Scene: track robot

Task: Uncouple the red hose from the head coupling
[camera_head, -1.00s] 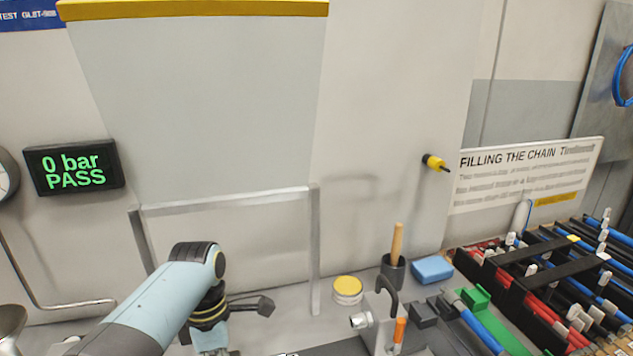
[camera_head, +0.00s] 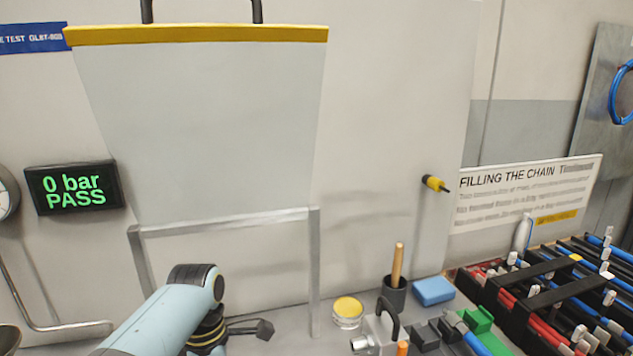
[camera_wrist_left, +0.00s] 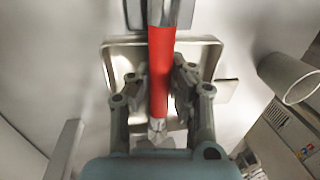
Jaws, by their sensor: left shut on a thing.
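In the left wrist view the red hose (camera_wrist_left: 161,62) runs down the middle of the picture. My left gripper (camera_wrist_left: 160,85) is shut on it, with a finger on each side. The hose's upper end meets a grey metal part (camera_wrist_left: 160,12), which may be the head coupling; I cannot tell whether they are joined. A pale metal end shows at the hose's lower end. My right gripper is in neither view.
A shallow metal tray (camera_wrist_left: 112,52) lies behind the hose. A display (camera_head: 73,188) reads 0 bar PASS. A grey metal frame (camera_head: 314,270) stands behind my left arm. A yellow-lidded tin (camera_head: 348,310), a pot with a wooden handle (camera_head: 394,290) and a hose rack (camera_head: 520,292) stand to the right.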

